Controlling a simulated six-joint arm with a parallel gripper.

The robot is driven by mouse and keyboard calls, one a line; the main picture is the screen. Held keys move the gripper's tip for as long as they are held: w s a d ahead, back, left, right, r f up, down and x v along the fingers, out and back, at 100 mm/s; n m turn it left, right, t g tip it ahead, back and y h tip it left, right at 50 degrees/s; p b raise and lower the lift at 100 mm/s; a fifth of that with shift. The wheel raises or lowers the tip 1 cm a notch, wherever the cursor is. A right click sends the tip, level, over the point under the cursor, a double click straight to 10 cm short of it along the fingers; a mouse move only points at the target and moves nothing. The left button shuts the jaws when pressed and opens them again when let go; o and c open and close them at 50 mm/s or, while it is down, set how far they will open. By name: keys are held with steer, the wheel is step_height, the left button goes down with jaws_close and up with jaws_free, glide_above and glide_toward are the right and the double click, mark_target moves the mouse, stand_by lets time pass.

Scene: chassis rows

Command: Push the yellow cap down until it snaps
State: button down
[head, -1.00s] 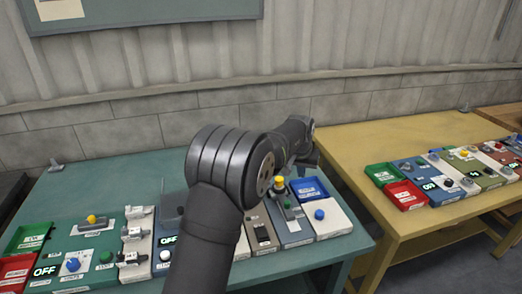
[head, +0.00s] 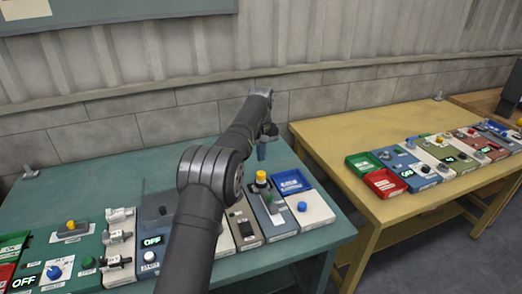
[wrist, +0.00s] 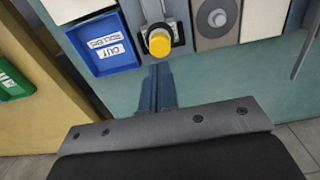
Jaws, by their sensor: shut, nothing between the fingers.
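The yellow cap (head: 262,176) sits on a dark and grey stem on a blue-grey panel (head: 277,221) at the right of the green table. In the wrist view the yellow cap (wrist: 159,43) is at the top centre, just beyond my fingertips. My gripper (head: 262,150) is beyond the cap, toward the wall, and apart from it. Its narrow blue-grey fingers (wrist: 157,88) are together with nothing between them. The gap beneath the cap is too small to judge.
A blue tray (head: 292,178) stands beside the cap's panel, and a blue knob (head: 302,206) is in front of the tray. A switch panel (head: 243,227) is on the other side. The green table (head: 105,190) is clear toward the wall.

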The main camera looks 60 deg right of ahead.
mark_target(261, 173)
steer(key=shift+f, duration=2.6)
steer(key=shift+f, duration=0.4)
steer(key=shift+r, duration=0.1)
step_height(261, 173, up, 9)
step_height(261, 173, down, 9)
steer(key=shift+f, duration=0.1)
stand_by(0.5)
steer(key=shift+r, duration=0.2)
